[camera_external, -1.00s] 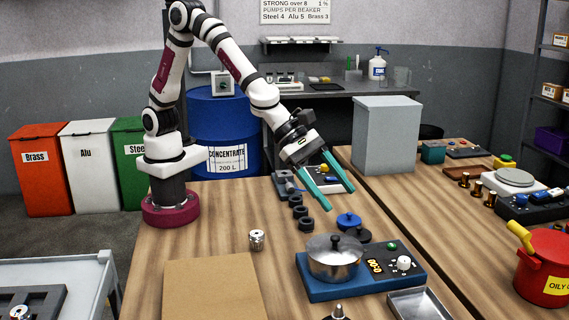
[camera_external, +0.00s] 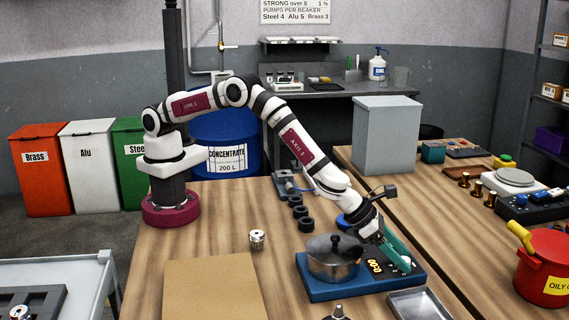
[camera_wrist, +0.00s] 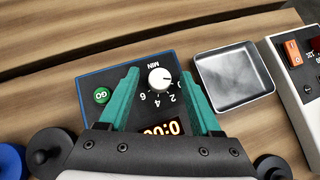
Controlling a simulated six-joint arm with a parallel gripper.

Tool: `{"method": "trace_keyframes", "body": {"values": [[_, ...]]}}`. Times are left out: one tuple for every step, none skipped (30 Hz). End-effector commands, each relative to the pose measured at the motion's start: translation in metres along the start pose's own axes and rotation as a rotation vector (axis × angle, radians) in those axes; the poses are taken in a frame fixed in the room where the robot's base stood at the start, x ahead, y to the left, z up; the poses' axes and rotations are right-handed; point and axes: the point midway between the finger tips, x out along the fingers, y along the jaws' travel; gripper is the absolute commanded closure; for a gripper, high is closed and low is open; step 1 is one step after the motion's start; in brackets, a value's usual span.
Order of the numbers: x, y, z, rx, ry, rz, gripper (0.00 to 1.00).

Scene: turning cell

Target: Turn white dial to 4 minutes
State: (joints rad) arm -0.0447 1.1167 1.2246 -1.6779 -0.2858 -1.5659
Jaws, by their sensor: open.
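The white dial (camera_wrist: 160,78) sits on the dark panel of the blue timer unit (camera_external: 322,291). In the wrist view its scale is marked MIN, with 0, 2, 4 and 6 around it. My gripper (camera_wrist: 161,82) is open, with teal fingers on either side of the dial. I cannot tell whether they touch it. In the external view my gripper (camera_external: 398,258) hides the dial. The orange display (camera_wrist: 161,129) is partly hidden by my gripper in the wrist view. The green GO button (camera_wrist: 102,95) is left of the fingers.
A lidded metal pot (camera_external: 334,262) stands on the timer unit, left of my gripper. A metal tray (camera_wrist: 235,78) lies close beside the unit. Dark rings (camera_external: 305,224) and a blue knobbed lid (camera_external: 343,221) are behind. The front left table holds a brown board (camera_external: 212,288).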

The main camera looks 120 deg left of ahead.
Motion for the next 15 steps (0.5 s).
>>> {"method": "trace_keyframes", "body": {"values": [[0.0009, 0.0001, -0.0003, 0.000, 0.000, 0.000, 0.35], [0.0010, 0.0001, -0.0004, 0.000, 0.001, 0.000, 0.35], [0.0010, 0.0000, -0.0003, 0.000, 0.001, 0.000, 0.35], [0.0009, 0.0000, -0.0003, 0.000, 0.001, 0.000, 0.35], [0.0008, 0.0000, -0.0003, 0.000, 0.001, 0.000, 0.35], [0.0007, -0.0001, -0.0002, 0.001, 0.001, 0.000, 0.35], [0.0007, -0.0001, -0.0002, 0.001, 0.001, 0.000, 0.37], [0.0006, -0.0001, -0.0002, 0.001, 0.001, 0.000, 0.42], [0.0006, -0.0001, -0.0002, 0.001, 0.000, 0.000, 0.49], [0.0005, -0.0001, -0.0002, 0.001, 0.000, 0.000, 0.55], [0.0005, -0.0001, -0.0002, 0.001, 0.000, 0.000, 0.60], [0.0005, -0.0001, -0.0002, 0.001, 0.000, 0.000, 0.67], [0.0004, -0.0002, -0.0002, 0.001, 0.000, 0.000, 0.73], [0.0004, -0.0002, -0.0002, 0.001, 0.001, 0.000, 0.78], [0.0004, -0.0002, -0.0002, 0.001, 0.000, 0.000, 0.85]]}}
